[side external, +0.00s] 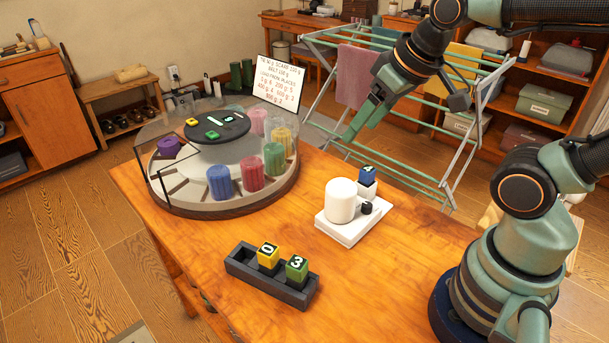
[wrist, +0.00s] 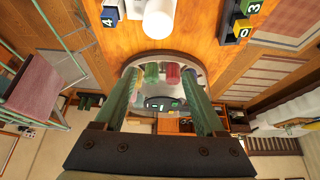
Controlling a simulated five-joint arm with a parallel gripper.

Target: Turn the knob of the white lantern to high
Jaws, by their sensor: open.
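The white lantern (side external: 341,199) is a rounded white cylinder standing upright on a white base (side external: 347,232) on the wooden table. A small black knob (side external: 367,207) is on the base at the lantern's right side; its setting is too small to read. In the wrist view the lantern (wrist: 159,18) is at the top edge, and I cannot make out the knob there. My gripper (side external: 357,131) is open and empty, above and behind the lantern, clear of it. In the wrist view its two green fingers (wrist: 158,82) are spread apart.
A blue numbered block (side external: 367,176) sits in a white holder close behind the knob. A dark tray (side external: 256,284) with yellow and green numbered blocks lies in front. A round carousel (side external: 180,207) with coloured cylinders stands at the left. A drying rack (side external: 440,187) is behind the table.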

